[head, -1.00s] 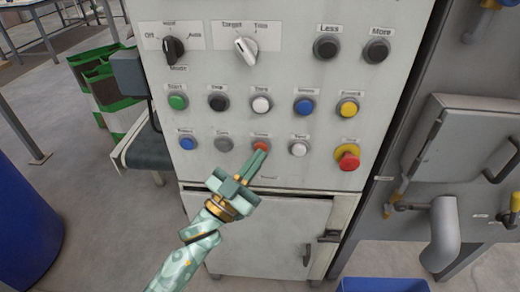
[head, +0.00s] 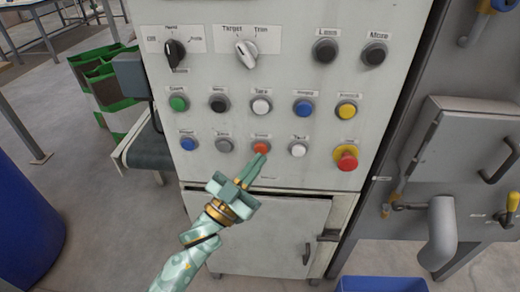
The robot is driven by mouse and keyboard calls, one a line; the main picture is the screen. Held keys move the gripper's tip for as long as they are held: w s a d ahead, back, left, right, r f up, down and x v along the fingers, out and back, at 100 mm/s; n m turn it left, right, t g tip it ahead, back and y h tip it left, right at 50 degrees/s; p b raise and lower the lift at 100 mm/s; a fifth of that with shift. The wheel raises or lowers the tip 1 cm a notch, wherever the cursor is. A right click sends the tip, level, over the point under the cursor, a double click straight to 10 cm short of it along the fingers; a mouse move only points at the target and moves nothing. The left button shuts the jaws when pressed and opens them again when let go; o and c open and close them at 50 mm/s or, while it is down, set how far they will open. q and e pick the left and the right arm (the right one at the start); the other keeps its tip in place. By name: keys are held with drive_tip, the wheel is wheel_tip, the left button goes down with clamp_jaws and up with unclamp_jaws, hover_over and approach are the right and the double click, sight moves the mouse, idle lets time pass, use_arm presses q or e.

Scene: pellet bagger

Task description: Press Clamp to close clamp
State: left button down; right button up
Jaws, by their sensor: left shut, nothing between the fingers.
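The control panel (head: 285,60) on a pale cabinet carries rows of push buttons. The orange button (head: 260,147) in the lower row has a small label above it, too blurred to read surely; it may be Clamp. My left gripper (head: 262,159) is shut and empty, with its fingertips just below and in front of the orange button, covering its lower edge. I cannot tell whether they touch it. My right gripper is not in view.
A grey button (head: 224,145) and a white button (head: 298,150) flank the orange one. A red mushroom button (head: 346,159) on a yellow collar is farther right. A blue barrel (head: 25,225) stands at left, and a grey machine with a pipe (head: 442,235) at right.

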use_arm(q)
drive_tip(key=s+p, duration=0.3)
drive_tip(key=s, duration=0.3)
drive_tip(key=shift+a, duration=0.15)
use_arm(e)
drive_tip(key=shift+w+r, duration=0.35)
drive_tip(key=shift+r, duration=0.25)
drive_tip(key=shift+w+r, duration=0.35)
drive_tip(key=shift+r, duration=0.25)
